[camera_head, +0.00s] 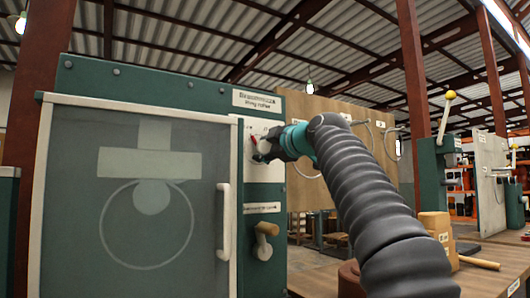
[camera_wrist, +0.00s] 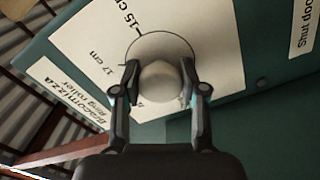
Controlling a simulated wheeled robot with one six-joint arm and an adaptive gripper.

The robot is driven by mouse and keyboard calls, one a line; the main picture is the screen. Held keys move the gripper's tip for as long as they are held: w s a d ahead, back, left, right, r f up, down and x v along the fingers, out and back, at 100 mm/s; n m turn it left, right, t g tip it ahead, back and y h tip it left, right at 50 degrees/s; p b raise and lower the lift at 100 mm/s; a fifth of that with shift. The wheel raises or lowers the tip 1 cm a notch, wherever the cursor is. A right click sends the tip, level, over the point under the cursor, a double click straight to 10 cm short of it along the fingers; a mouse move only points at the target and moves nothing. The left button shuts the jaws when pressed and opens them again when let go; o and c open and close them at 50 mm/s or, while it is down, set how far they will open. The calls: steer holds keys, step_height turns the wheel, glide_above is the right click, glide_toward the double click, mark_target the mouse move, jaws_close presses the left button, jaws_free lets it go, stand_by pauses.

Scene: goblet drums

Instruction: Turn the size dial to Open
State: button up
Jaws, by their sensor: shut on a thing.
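The size dial's pale round knob (camera_wrist: 160,84) sits between the fingers of my gripper (camera_wrist: 159,72) in the wrist view, one finger on each side. My gripper is shut on it. The dial's white plate (camera_wrist: 95,45) shows the marks "15 cm" and "17 cm"; I cannot see an Open mark. In the head view my gripper (camera_head: 267,150) is against the white plate (camera_head: 267,172) on the green machine (camera_head: 150,83). A small red part (camera_head: 254,140) shows beside it. The knob is mostly hidden there, and its exact setting cannot be read.
The machine's closed door (camera_head: 130,215) has a pale vertical handle (camera_head: 223,221), left of my arm. A wooden-ended knob (camera_head: 265,240) sticks out below the dial. Wooden blocks (camera_head: 436,235) and a mallet-like handle (camera_head: 479,263) lie on the bench at right.

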steer(key=n, duration=0.5)
steer(key=shift+n, duration=0.3)
steer(key=n, duration=0.5)
steer(key=shift+b, duration=0.35)
steer(key=shift+n, duration=0.4)
steer(key=o, duration=1.1)
steer(key=shift+o, duration=0.2)
steer(key=shift+s+r, duration=0.1)
steer(key=shift+v, duration=0.8)
steer(key=v, duration=1)
